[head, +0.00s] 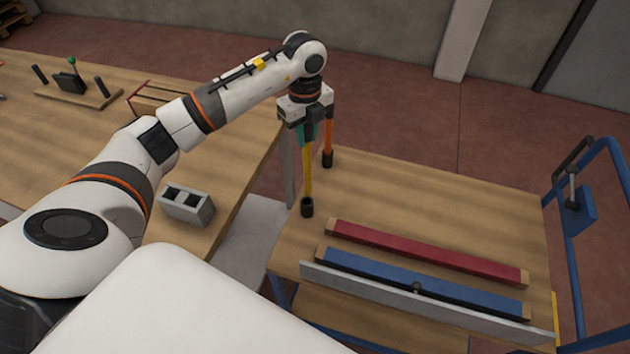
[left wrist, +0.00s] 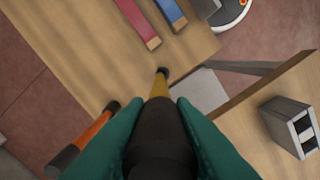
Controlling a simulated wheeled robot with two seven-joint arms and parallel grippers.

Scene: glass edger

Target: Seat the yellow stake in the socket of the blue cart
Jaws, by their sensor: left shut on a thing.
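The yellow stake (head: 307,172) stands about upright near the left edge of the blue cart's wooden deck (head: 400,195). My left gripper (head: 304,132) is shut on its upper part. In the left wrist view the teal fingers (left wrist: 158,108) close around the stake's dark top, with the yellow shaft (left wrist: 158,88) running down beyond. The stake's lower end lines up with a black socket (head: 307,207) at the deck edge. I cannot tell how deep it sits, or whether it is just above. My right gripper is not in view.
An orange stake (head: 328,136) stands in another black socket (head: 327,159) just behind. Red (head: 420,250) and blue (head: 420,283) bars lie on the deck. A grey block (head: 187,206) sits on the wooden bench (head: 240,160) at left. The cart's blue handle (head: 572,260) rises at right.

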